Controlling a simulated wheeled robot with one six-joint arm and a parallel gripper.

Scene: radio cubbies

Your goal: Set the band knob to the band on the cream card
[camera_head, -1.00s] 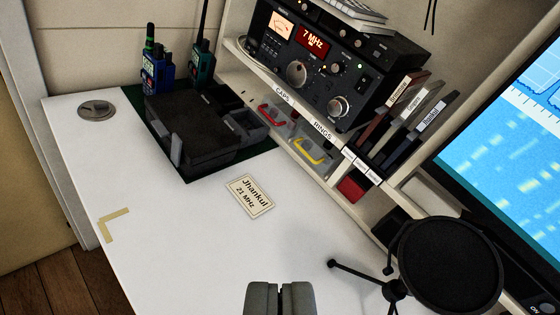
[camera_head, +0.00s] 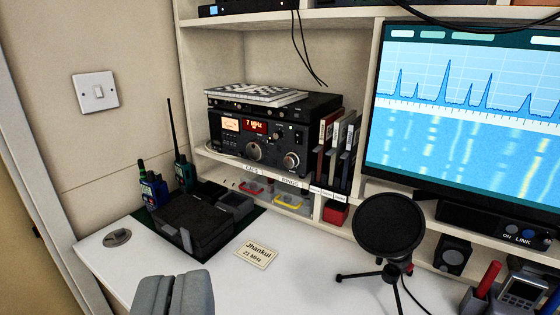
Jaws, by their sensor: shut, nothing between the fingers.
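The cream card (camera_head: 255,254) lies on the white desk and reads "Jhankul 21 MHz". The black radio (camera_head: 262,139) stands on the shelf behind it, with a red display (camera_head: 255,126) that reads "7 MHz". A large round knob (camera_head: 255,151) sits at the middle of its front, and another round knob (camera_head: 291,161) sits at its lower right. I cannot read the marks around either knob. My grey gripper (camera_head: 174,292) is at the bottom edge, shut and empty, well in front of the radio and apart from it.
A microphone with a round black pop filter (camera_head: 390,225) stands on the desk, right of the card. A large monitor (camera_head: 465,105) fills the right. White desk between is clear.

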